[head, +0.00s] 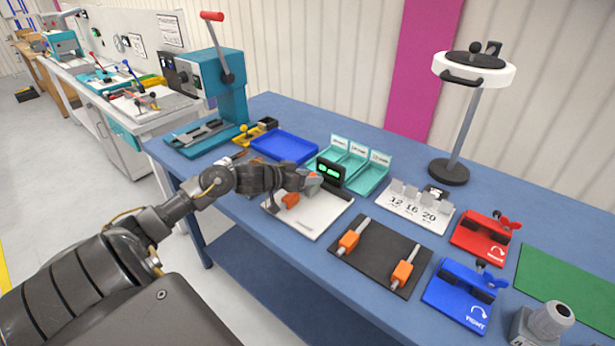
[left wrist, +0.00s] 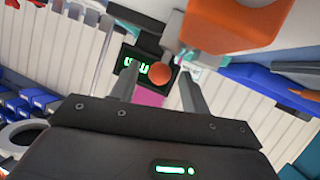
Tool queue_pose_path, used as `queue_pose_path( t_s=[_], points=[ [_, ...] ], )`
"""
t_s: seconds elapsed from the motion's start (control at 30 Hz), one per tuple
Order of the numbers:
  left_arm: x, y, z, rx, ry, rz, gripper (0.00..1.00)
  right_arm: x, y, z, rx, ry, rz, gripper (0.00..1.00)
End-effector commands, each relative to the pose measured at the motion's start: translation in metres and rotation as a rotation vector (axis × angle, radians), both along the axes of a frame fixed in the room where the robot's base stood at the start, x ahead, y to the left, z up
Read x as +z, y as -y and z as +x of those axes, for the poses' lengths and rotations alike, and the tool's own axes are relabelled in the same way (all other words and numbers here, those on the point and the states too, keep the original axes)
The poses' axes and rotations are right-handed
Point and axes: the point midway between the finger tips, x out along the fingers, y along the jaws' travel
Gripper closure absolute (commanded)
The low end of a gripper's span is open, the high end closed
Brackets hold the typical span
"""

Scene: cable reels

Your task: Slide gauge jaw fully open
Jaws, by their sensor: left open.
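The gauge is a white plate (head: 308,218) with a black upright display (head: 331,175) showing green digits. My left gripper (head: 309,184) is low over the plate, just in front of the display. An orange part (head: 290,201) of the gauge shows below the gripper in the head view. In the left wrist view the gripper's two fingers are open, and a round orange knob (left wrist: 160,73) shows between them, against the display (left wrist: 133,66). Whether the fingers touch the knob I cannot tell. A large orange block (left wrist: 236,24) is close to the camera. The gripper hides much of the jaw.
Teal labelled bins (head: 368,178) stand behind the gauge, with a blue tray (head: 284,146) behind left. A black mat (head: 375,262) with two orange-handled pieces lies to the right. Red (head: 480,240) and blue (head: 458,292) fixtures sit farther right.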

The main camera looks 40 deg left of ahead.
Motion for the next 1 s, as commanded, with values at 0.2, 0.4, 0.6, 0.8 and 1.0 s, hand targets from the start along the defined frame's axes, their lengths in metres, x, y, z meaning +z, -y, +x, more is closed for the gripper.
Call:
queue_pose_path(
  t_s=[0.2, 0.4, 0.6, 0.8, 1.0],
  points=[
    [0.000, 0.000, 0.000, 0.000, 0.000, 0.000, 0.71, 0.000, 0.000, -0.001, 0.000, -0.001, 0.000, 0.64],
    [0.000, 0.000, 0.000, 0.000, 0.000, 0.000, 0.97, 0.000, -0.001, -0.001, 0.000, -0.001, 0.001, 0.64],
    [0.000, 0.000, 0.000, 0.001, 0.000, 0.000, 1.00, 0.000, -0.003, -0.001, -0.001, -0.002, 0.004, 0.64],
    [0.004, 0.022, 0.000, -0.002, 0.000, -0.004, 1.00, 0.017, -0.005, -0.001, -0.001, -0.001, 0.006, 0.64],
    [0.001, 0.044, 0.001, -0.003, -0.001, -0.001, 1.00, 0.025, -0.005, -0.001, -0.002, -0.002, 0.005, 0.64]
  ],
)
